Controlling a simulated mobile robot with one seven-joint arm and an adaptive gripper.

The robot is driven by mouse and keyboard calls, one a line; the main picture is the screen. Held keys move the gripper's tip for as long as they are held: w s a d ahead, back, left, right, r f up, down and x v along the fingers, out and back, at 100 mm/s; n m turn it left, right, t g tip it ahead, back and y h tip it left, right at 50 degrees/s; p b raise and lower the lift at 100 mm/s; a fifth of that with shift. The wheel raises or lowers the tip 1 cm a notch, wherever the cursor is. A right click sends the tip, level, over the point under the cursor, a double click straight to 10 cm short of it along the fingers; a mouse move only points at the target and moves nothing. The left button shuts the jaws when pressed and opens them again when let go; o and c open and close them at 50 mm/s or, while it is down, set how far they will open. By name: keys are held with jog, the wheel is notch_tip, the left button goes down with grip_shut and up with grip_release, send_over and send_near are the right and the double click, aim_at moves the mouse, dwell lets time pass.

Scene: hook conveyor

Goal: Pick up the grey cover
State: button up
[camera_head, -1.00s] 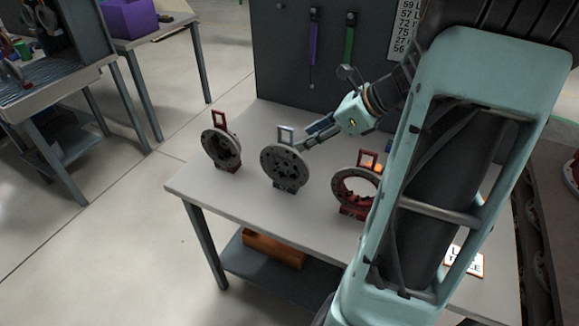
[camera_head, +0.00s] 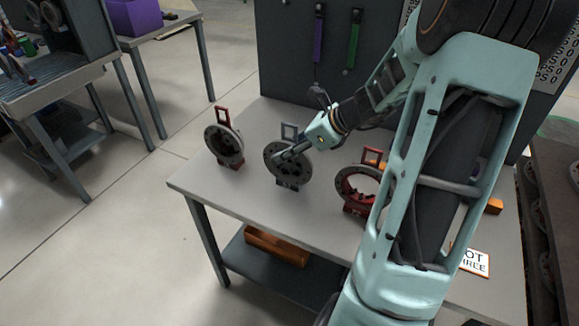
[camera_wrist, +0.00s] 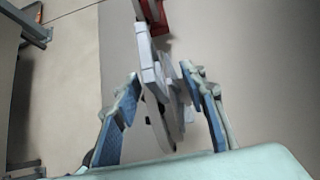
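The grey cover (camera_head: 290,168) is a round disc with holes and a square grey handle loop (camera_head: 289,131) on top. It stands upright on the table between two red-framed covers. My gripper (camera_head: 283,155) reaches in from the upper right, and its fingers overlap the cover's face in the head view. In the wrist view, the grey cover (camera_wrist: 150,70) is seen edge-on between the two blue-padded fingers of my gripper (camera_wrist: 161,74).
A red-framed cover (camera_head: 222,145) stands to the left and another (camera_head: 348,187) to the right, partly behind my arm. The table (camera_head: 240,200) has a dark tool board (camera_head: 275,60) behind it.

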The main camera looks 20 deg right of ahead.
grip_shut()
dwell(0.4)
jog(key=shift+r, duration=0.15)
